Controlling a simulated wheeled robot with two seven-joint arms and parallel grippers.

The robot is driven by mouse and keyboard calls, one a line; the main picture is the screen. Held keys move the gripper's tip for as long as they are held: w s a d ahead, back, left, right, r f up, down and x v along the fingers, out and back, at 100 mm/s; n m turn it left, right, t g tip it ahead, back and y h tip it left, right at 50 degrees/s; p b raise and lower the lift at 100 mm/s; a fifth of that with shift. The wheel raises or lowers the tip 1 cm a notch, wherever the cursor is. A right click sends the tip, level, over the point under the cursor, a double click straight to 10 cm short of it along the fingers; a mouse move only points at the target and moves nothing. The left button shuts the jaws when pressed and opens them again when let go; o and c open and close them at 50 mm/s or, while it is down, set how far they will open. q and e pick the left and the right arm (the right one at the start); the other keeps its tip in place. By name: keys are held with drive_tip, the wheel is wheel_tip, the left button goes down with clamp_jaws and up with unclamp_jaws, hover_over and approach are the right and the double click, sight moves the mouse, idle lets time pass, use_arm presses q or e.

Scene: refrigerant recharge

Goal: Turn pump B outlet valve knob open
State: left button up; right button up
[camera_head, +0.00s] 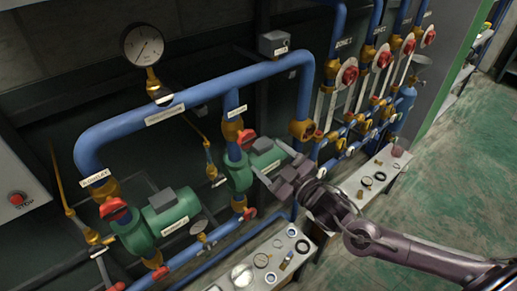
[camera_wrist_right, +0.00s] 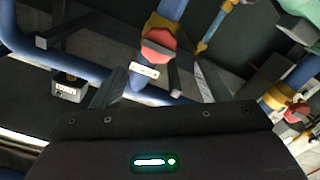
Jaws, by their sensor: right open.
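The red knob (camera_head: 246,139) of the outlet valve sits on brass fittings above the right-hand green pump (camera_head: 238,175), which I take to be pump B; its label is too small to read surely. In the right wrist view a red knob (camera_wrist_right: 158,44) on a brass fitting shows top centre, with a white label below it. My right gripper (camera_head: 278,173) is open and empty, in front and to the right of the pump, apart from the knob. Its two fingers (camera_wrist_right: 155,88) point toward the pipes in the wrist view. My left gripper is out of view.
Another green pump (camera_head: 168,212) with a red knob (camera_head: 113,209) stands at left. A blue pipe (camera_head: 210,88) arches above, with a gauge (camera_head: 143,44). Red-handled valves (camera_head: 349,74) stand at right. Benches (camera_head: 265,258) with small parts lie below.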

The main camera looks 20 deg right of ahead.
sight(249, 141)
drive_tip(key=b+x, duration=0.3)
drive_tip(key=x, duration=0.5)
drive_tip(key=shift+f, duration=0.1)
drive_tip(key=shift+c, duration=0.2)
drive_tip(key=shift+d, duration=0.1)
drive_tip(key=c, duration=0.9)
drive_tip(key=shift+f+n+b, duration=0.15)
drive_tip(key=shift+n+b, duration=0.55)
drive_tip(key=shift+n, duration=0.5)
drive_tip(key=shift+n+b, duration=0.3)
drive_tip(key=shift+n, duration=0.8)
drive_tip(key=shift+c, duration=0.3)
